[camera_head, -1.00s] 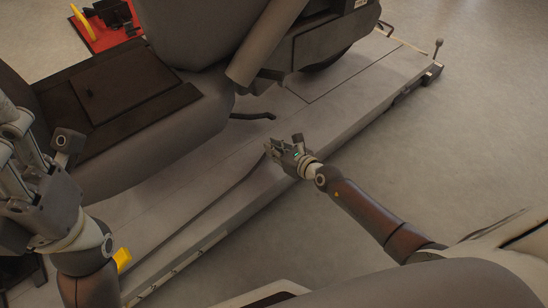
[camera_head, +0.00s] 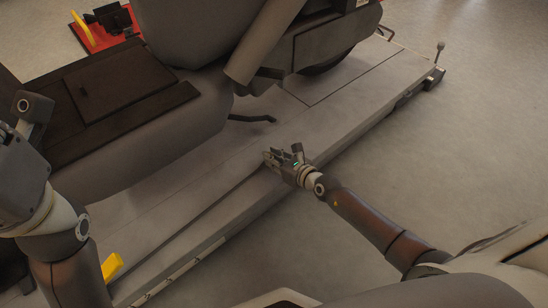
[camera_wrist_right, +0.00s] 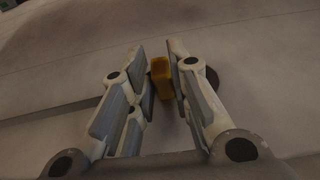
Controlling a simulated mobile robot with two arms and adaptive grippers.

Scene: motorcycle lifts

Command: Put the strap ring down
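My right gripper (camera_head: 268,158) is low over the grey lift platform (camera_head: 330,105), near its front edge. In the right wrist view its two fingers (camera_wrist_right: 161,70) stand close together on either side of a small orange-yellow piece (camera_wrist_right: 161,78), which looks to be the strap ring. The piece fills the gap between the fingertips; its ring shape cannot be made out. The head view does not show it in the fingers. I cannot tell whether it touches the platform. My left gripper's palm (camera_head: 20,185) is at the left edge; its fingers are out of frame.
A motorcycle (camera_head: 185,110) stands on the platform, with a dark lever (camera_head: 252,118) jutting out beside it. A yellow block (camera_head: 112,266) sits at the platform's lower left. A red stand (camera_head: 100,32) is at the back left. The floor on the right is clear.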

